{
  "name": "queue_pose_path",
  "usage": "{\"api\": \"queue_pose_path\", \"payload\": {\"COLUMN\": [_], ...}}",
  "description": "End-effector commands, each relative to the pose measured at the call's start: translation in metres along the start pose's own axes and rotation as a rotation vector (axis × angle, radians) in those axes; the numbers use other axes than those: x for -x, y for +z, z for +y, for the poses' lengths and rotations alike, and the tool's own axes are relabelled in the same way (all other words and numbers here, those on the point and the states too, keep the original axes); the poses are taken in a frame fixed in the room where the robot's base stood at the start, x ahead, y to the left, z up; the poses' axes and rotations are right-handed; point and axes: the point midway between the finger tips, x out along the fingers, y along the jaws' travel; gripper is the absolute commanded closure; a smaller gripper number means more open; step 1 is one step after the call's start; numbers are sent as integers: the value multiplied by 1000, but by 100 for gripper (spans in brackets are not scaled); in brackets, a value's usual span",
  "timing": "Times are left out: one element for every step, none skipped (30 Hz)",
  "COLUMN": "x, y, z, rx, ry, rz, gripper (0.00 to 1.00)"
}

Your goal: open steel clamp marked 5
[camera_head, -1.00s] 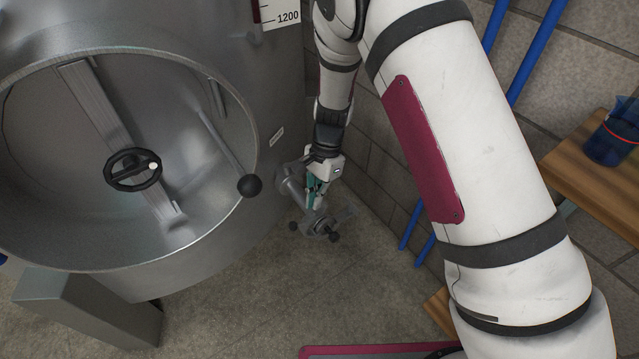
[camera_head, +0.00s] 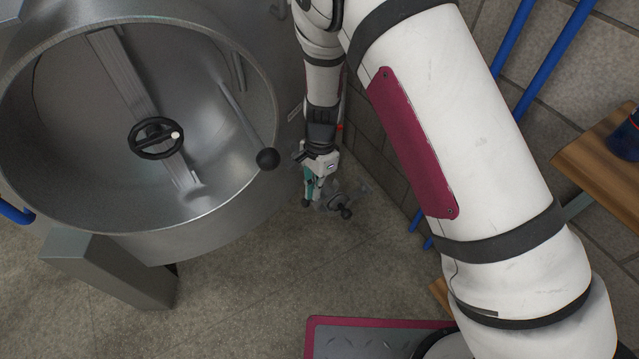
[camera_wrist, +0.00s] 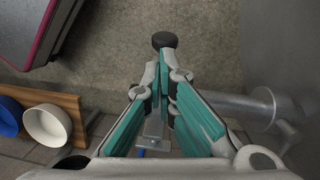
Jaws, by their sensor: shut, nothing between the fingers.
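A steel pipe fitting with black knobs (camera_head: 346,212) shows low beside the tank in the head view, partly hidden behind my gripper (camera_head: 313,188). I cannot read a 5 on it or make out which part is the clamp. In the wrist view, my gripper (camera_wrist: 163,88) has its teal fingers closed together with nothing between them. A black knob (camera_wrist: 164,40) shows just beyond the fingertips; I cannot tell if they touch. A steel pipe (camera_wrist: 238,106) with a round flange lies right of the fingers.
The big steel tank (camera_head: 225,222) with its round open manway fills the left; a rod with a black ball (camera_head: 268,158) sticks out near my forearm. Blue pipes (camera_head: 540,75) run along the block wall. A wooden shelf (camera_head: 598,150) is at right.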

Motion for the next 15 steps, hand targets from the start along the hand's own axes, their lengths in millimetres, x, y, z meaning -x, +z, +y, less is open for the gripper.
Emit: {"api": "queue_pose_path", "payload": {"x": [1,-2,-7,-10,-13,-17,-19,-20,-22,-22,-22,-22,-22,-22,-22], "y": [9,14,21,25,28,32,34,35,36,36,36,36,36,36,36], "z": [1,0,-1,-2,-3,-4,-4,-5,-5,-5,-5,-5,-5,-5,-5], "rx": [3,2,1,0,-1,-1,0,-1,-1,-2,-2,-2,-2,-2,-2], "ry": [3,3,3,2,2,2,2,1,1,0,0,0,0,0,0], "rz": [16,16,14,14,14,14,14,14,15,15,15,15,15,14,14], "gripper": [100,100,100,100,100,100,100,100,100,100,100,100,100,100,100]}}
